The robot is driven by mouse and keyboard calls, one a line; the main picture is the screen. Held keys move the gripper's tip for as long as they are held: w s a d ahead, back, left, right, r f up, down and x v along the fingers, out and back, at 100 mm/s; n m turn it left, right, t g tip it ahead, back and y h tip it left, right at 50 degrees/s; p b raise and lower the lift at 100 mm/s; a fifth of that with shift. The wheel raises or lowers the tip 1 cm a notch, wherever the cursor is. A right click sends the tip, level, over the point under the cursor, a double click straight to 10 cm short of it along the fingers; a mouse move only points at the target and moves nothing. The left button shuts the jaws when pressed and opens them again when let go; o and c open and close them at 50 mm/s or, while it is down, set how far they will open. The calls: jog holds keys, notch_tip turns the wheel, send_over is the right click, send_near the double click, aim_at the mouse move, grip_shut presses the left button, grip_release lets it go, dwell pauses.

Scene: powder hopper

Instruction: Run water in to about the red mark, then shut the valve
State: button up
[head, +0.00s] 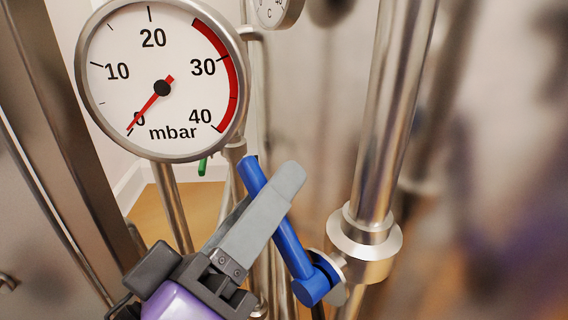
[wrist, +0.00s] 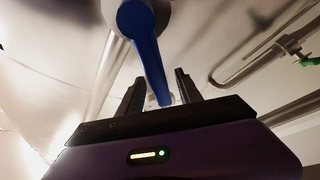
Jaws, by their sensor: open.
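The round pressure gauge (head: 162,60) fills the upper left of the head view; its red needle points at about 0 mbar. A red band (head: 233,75) runs along the dial's right edge, from above 30 down to 40. The blue valve handle (head: 285,235) slants from upper left down to its pivot by the steel pipe. My gripper (head: 268,188) is open, with one grey finger crossing in front of the handle. In the wrist view, the handle (wrist: 150,62) lies between the two open fingers (wrist: 158,85). Contact cannot be told. No water shows.
A vertical steel pipe (head: 393,110) with a collar stands right of the handle. A second, smaller gauge (head: 277,8) is cut off at the top. A small green handle (head: 202,166) hangs behind, below the large gauge. Steel walls flank both sides.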

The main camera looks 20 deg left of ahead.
jog(key=shift+x, duration=1.5)
jog(key=shift+c, duration=0.4)
grip_shut()
